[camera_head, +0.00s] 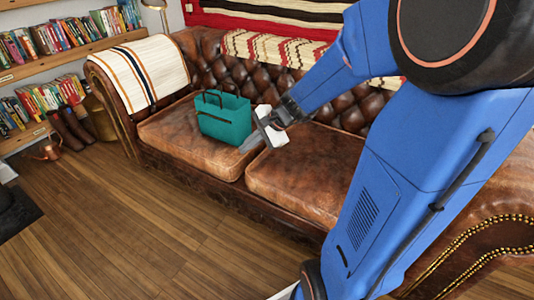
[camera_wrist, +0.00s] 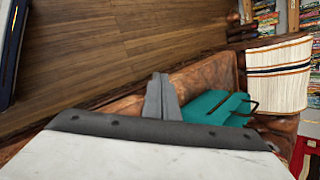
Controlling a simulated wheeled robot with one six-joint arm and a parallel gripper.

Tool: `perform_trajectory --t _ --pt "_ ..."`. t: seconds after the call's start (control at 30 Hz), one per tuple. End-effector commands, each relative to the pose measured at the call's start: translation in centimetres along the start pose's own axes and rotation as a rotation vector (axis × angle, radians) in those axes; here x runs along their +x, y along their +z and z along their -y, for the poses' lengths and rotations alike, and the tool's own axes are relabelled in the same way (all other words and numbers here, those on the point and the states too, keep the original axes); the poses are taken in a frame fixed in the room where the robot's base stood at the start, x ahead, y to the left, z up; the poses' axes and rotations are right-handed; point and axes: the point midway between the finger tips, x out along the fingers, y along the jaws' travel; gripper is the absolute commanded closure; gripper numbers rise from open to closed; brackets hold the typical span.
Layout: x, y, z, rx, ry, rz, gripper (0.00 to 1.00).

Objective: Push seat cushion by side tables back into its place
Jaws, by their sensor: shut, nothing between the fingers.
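A brown leather sofa (camera_head: 190,205) holds a left seat cushion (camera_head: 175,140) and a right seat cushion (camera_head: 295,185), with a gap between them. Side tables are not in view, and I cannot tell which cushion the task names. A teal bag (camera_head: 224,122) stands upright on the left cushion; it also shows in the wrist view (camera_wrist: 212,108). My gripper (camera_head: 250,143) is shut and empty, just right of the bag, over the inner edges of the two cushions. Its fingers (camera_wrist: 162,97) point down toward the seat in the wrist view. Contact with a cushion cannot be told.
A striped blanket (camera_head: 140,70) covers the left armrest, and another throw (camera_head: 265,48) lies over the backrest. Bookshelves (camera_head: 60,42) and a copper pot (camera_head: 47,149) stand at the left. The wooden floor (camera_head: 130,235) before the sofa is clear. My arm hides the sofa's right part.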

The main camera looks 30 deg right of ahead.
Motion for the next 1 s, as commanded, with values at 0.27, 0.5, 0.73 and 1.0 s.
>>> perform_trajectory --t 0.27,0.5,0.73,1.0 --pt "4.2 -9.6 2.9 0.507 -0.121 -0.009 1.0" --pt "7.2 -19.1 2.8 0.934 -0.228 -0.037 1.0" --pt "8.9 -25.6 1.4 1.214 -0.302 -0.066 1.0" --pt "9.9 -27.6 0.9 1.3 -0.324 -0.074 1.0"
